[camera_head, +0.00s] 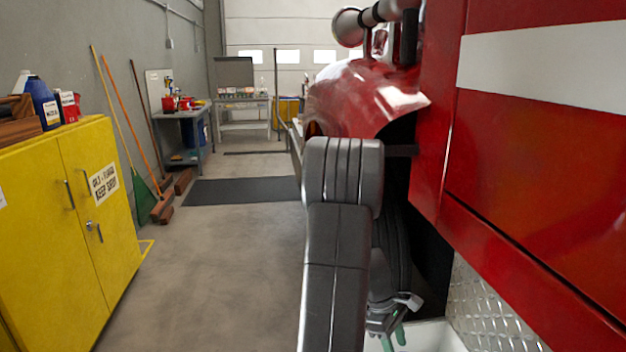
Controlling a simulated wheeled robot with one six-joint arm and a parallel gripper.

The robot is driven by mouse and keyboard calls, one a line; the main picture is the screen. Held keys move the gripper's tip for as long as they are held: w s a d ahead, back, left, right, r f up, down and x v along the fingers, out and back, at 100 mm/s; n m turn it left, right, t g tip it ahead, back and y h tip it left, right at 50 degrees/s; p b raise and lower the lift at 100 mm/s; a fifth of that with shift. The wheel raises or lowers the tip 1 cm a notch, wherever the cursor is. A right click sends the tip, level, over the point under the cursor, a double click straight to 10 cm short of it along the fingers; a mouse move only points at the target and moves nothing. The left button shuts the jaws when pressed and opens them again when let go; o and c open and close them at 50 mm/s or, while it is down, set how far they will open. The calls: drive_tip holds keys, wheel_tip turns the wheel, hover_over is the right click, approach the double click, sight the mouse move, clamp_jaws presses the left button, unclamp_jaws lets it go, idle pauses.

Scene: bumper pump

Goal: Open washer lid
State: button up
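My gripper (393,338) hangs low at the bottom of the view, right of the middle, with its green fingertips pointing down. The fingertips are partly cut off by the lower edge, and whether they hold anything does not show. A white surface (436,338) lies just below and beside the fingers, possibly part of the washer. I cannot tell whether the fingers touch it. No washer lid can be made out; my dark grey arm and the frame edge hide much of that area.
A red truck (556,180) fills the right side, with a diamond-plate panel (483,308) below it. A yellow cabinet (62,235) stands on the left, with brooms (135,130) behind it. Workbenches (182,135) stand at the back. The grey floor between is clear, with a dark mat (243,190).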

drive_tip(key=shift+x, duration=1.05)
drive_tip(key=shift+d+p, duration=0.2)
drive_tip(key=shift+p, duration=0.45)
drive_tip(key=shift+d+r+y+p, duration=0.15)
drive_tip(key=shift+r+y+p, duration=0.25)
drive_tip(key=shift+p, duration=0.55)
drive_tip(key=y+p, duration=0.1)
drive_tip(key=p, duration=0.1)
drive_tip(key=d+r+y+p, duration=0.1)
drive_tip(key=p, duration=0.1)
drive_tip(key=shift+w, duration=0.1)
drive_tip(key=shift+w+d+r+n+g+y+p, duration=0.1)
drive_tip(key=shift+d+n+g+y+p, duration=0.15)
drive_tip(key=shift+y+p, duration=0.4)
drive_tip(key=shift+d+r+n+g+y+p, duration=0.15)
drive_tip(key=shift+d+y+p, duration=0.2)
drive_tip(key=shift+y+p, duration=0.25)
